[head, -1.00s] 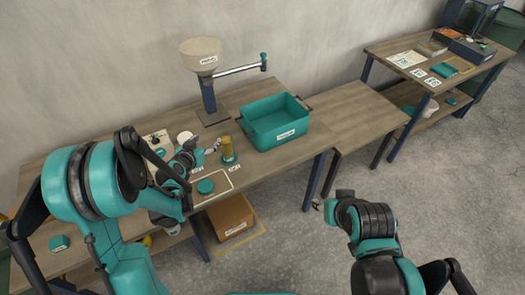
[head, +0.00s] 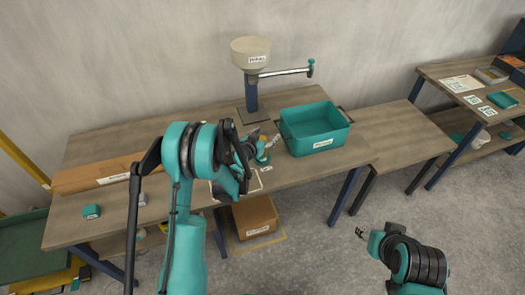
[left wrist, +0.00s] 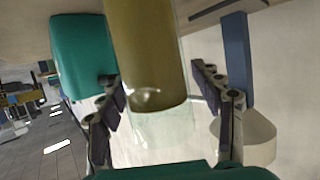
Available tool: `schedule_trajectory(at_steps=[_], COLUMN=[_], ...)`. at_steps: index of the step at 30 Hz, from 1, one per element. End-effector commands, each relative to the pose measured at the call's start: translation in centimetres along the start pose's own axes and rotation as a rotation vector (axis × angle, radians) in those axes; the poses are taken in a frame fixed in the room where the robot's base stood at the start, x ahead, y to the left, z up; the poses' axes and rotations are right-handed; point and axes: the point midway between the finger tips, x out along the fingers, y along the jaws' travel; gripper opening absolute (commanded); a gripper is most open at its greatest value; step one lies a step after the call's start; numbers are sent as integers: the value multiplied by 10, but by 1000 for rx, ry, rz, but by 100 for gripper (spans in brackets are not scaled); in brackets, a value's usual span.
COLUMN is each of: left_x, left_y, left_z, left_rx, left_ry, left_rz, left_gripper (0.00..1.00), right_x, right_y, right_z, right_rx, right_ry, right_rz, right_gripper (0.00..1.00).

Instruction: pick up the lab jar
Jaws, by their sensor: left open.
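The lab jar (left wrist: 148,55) fills the middle of the left wrist view, with an olive-yellow body and a clear glass end nearer my palm. My left gripper (left wrist: 155,78) is open, with one finger on each side of the jar. Gaps show between the fingers and the jar, so it is not gripped. In the head view my left gripper (head: 267,146) is at the jar's spot on the table, and it hides most of the jar. My right gripper (head: 361,233) hangs over the floor at the lower right, too small to read.
A teal bin (head: 315,130) stands just right of the left gripper. A hopper (head: 250,53) on a blue post with a side arm stands behind it. A long cardboard box (head: 95,175) lies on the table's left part. Clear tabletop (head: 390,135) lies right of the bin.

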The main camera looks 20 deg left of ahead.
Motion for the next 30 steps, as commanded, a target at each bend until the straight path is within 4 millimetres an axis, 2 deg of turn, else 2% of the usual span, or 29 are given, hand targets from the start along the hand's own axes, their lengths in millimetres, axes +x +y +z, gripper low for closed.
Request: schedule_trajectory(at_steps=[6, 12, 14, 30], left_x=[0, 0, 0, 0], left_y=[0, 0, 0, 0], left_z=[-1, -1, -1, -1], left_rx=[0, -1, -1, -1], left_ry=[0, 0, 0, 0], left_rz=[0, 0, 0, 0], left_gripper=[66, 13, 0, 0], right_x=[0, 0, 0, 0], right_y=[0, 0, 0, 0], right_z=[0, 0, 0, 0], right_rx=[0, 0, 0, 0], right_ry=[0, 0, 0, 0], right_rz=[0, 0, 0, 0], right_gripper=[46, 46, 46, 46])
